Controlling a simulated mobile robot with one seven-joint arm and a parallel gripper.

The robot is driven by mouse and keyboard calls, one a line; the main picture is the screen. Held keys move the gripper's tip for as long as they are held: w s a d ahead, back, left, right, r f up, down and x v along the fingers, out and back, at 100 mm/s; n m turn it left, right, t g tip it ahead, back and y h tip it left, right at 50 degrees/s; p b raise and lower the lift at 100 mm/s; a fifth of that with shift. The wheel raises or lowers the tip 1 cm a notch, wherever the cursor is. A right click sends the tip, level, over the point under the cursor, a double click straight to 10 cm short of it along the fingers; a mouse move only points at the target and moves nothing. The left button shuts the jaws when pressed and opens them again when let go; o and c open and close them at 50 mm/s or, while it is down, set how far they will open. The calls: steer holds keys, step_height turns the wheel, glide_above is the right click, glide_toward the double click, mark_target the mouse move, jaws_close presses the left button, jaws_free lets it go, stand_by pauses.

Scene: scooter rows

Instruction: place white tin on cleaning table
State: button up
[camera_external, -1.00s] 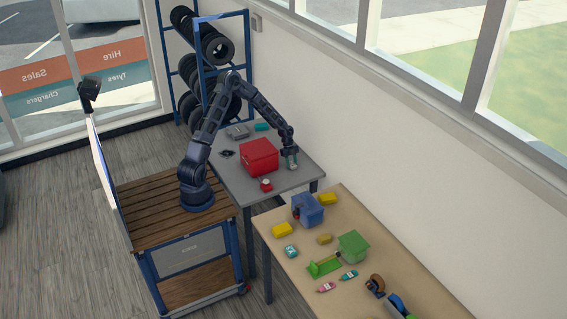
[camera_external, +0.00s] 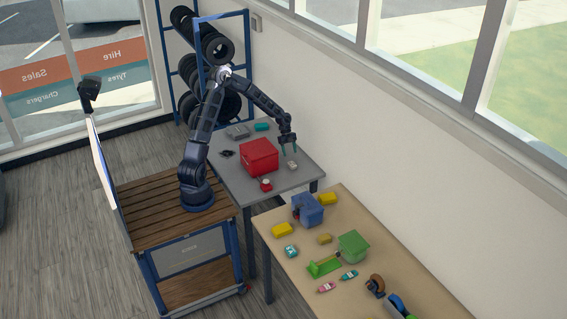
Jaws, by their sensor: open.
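A small pale block-like item (camera_external: 292,165), which looks like the white tin, stands on the grey table (camera_external: 300,181) near its right edge. It is too small to make out in detail. My gripper (camera_external: 289,149) is open and empty just above and behind it, apart from it. The pale wooden table (camera_external: 277,250) stands in front to the right and holds yellow sponge-like blocks (camera_external: 282,230) and bottles. No label shows which of the two is the cleaning table.
A red box (camera_external: 259,156) stands left of the pale item, with a small red object (camera_external: 265,184) in front. A blue box (camera_external: 307,209) and a green box (camera_external: 352,246) stand on the wooden table. A tyre rack (camera_external: 216,60) is behind.

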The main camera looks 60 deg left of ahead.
steer(key=s+d+r+n+t+y, duration=0.1)
steer(key=s+d+r+n+y, duration=0.3)
steer(key=s+r, duration=0.7)
steer(key=s+d+r+n+y, duration=0.15)
steer(key=s+r+n, duration=0.5)
steer(key=r, duration=0.75)
steer(key=s+d+r+n+t, duration=0.1)
steer(key=s+r+n, duration=0.2)
steer(key=s, duration=0.8)
steer(key=s+d+r+n+t+h, duration=0.1)
steer(key=s+r+n+t, duration=0.1)
steer(key=s, duration=1)
steer(key=shift+s+r+n+t, duration=0.3)
steer(key=shift+r+n, duration=0.35)
steer(key=shift+n, duration=0.6)
